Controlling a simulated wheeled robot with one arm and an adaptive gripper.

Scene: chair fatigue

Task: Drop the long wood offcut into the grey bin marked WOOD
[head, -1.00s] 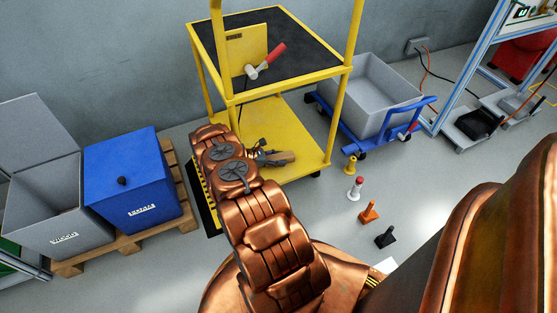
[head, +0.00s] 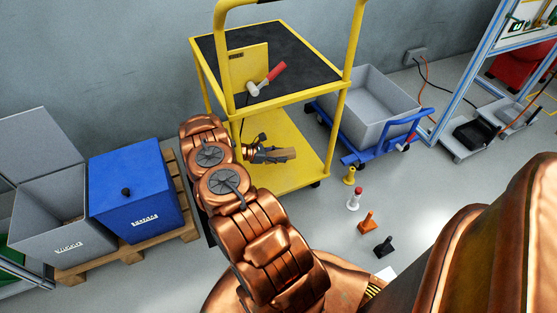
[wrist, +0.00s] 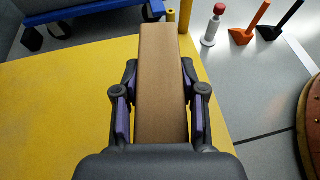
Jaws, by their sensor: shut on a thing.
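The long wood offcut (wrist: 162,85) is a plain brown block in the wrist view, gripped along its sides and sticking out beyond the fingertips. My gripper (wrist: 160,92) is shut on it. In the head view my gripper (head: 268,153) and the offcut (head: 283,154) are over the yellow cart's lower shelf (head: 290,178); I cannot tell how high above it. The grey WOOD bin (head: 65,220) stands at the far left with its lid (head: 60,145) raised, its label on the front. Part of its inside shows.
A blue lidded bin (head: 135,190) marked METALS stands right of the grey bin, both on a wooden pallet (head: 130,252). The cart's yellow posts (head: 336,130) rise around the shelf. A grey tub on a blue trolley (head: 370,115) and several small floor items (head: 367,221) are to the right.

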